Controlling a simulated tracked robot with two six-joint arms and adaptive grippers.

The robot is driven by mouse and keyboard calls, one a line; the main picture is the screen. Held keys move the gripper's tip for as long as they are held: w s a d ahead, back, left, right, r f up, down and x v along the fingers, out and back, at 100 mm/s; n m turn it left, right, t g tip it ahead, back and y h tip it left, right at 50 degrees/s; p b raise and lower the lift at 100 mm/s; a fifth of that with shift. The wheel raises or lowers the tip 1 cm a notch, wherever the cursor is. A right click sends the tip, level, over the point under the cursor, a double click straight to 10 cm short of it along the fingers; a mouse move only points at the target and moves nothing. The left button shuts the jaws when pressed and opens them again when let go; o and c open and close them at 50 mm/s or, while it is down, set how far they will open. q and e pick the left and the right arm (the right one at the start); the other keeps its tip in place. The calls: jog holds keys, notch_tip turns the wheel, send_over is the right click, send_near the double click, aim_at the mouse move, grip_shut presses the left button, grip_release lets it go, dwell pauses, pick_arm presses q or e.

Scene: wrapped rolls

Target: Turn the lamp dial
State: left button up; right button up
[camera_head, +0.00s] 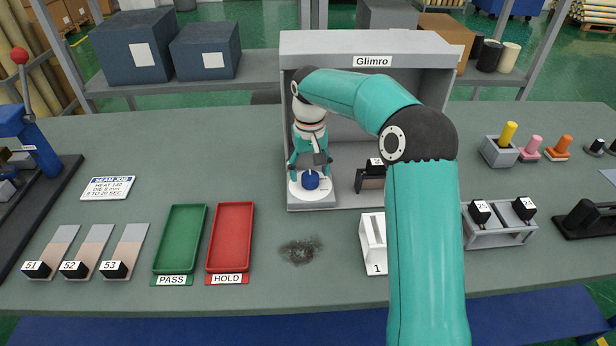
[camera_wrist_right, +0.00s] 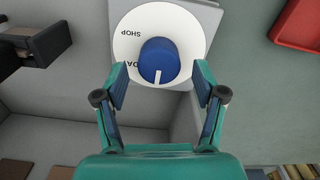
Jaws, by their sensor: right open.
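The lamp dial is a blue knob (camera_head: 311,180) on a white round plate (camera_head: 322,193), at the front left of the grey Glimro booth (camera_head: 372,43). In the right wrist view the knob (camera_wrist_right: 159,60) carries a white pointer line, and the plate (camera_wrist_right: 128,46) bears the word SHOP and a second word partly hidden by the knob. My right gripper (camera_head: 310,168) is over the dial. In the wrist view its open fingers (camera_wrist_right: 160,86) stand on either side of the knob's near end, with gaps visible. My left gripper is not in view.
A green PASS tray (camera_head: 156,268) and a red HOLD tray (camera_head: 209,268) lie left of the booth. A black block (camera_head: 371,176) stands inside the booth. A white holder marked 1 (camera_head: 368,262) is in front, close to my right arm.

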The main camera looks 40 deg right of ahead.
jog(key=shift+f, duration=0.9)
jog(key=shift+c, duration=0.2)
jog(key=c, duration=1.1)
jog(key=shift+a, duration=0.2)
jog(key=shift+d, duration=0.15)
